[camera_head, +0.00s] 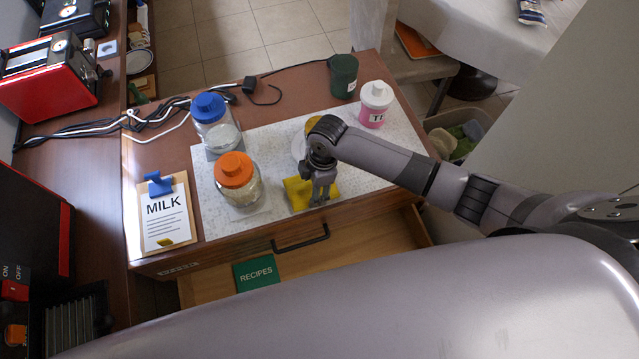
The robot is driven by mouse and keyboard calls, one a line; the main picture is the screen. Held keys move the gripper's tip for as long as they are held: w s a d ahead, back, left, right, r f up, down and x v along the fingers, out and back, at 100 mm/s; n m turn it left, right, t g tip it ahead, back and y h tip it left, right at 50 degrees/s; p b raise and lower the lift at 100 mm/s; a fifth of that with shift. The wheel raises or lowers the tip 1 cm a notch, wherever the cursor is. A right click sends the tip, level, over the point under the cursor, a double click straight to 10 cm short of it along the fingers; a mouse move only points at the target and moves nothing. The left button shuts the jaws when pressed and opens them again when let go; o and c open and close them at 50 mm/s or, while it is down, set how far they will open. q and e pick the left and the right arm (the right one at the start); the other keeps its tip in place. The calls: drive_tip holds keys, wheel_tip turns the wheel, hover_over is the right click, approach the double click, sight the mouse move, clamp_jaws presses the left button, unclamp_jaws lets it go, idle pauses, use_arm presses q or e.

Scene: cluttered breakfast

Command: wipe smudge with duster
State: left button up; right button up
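The yellow duster (298,192) lies crumpled on the white speckled mat (380,153), near the front edge of the counter. My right gripper (320,192) points down at the right part of the duster, its fingertips at or just above the cloth. I cannot tell whether the fingers are open or closed on it. I cannot make out a smudge; the duster, gripper and arm hide part of the mat. My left gripper is not in view.
An orange-lidded jar (237,178) stands close left of the duster, with a blue-lidded jar (214,124) behind it. A pink container (375,105) and a dark green one (343,76) stand at the back right. The open drawer (330,260) juts out in front.

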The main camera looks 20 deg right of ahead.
drive_tip(key=shift+s+a+f, duration=0.1)
drive_tip(key=shift+a, duration=1.6)
drive_tip(key=shift+a+f, duration=0.1)
drive_tip(key=shift+a, duration=1.6)
drive_tip(key=shift+p, duration=0.35)
drive_tip(key=shift+d+f, duration=0.1)
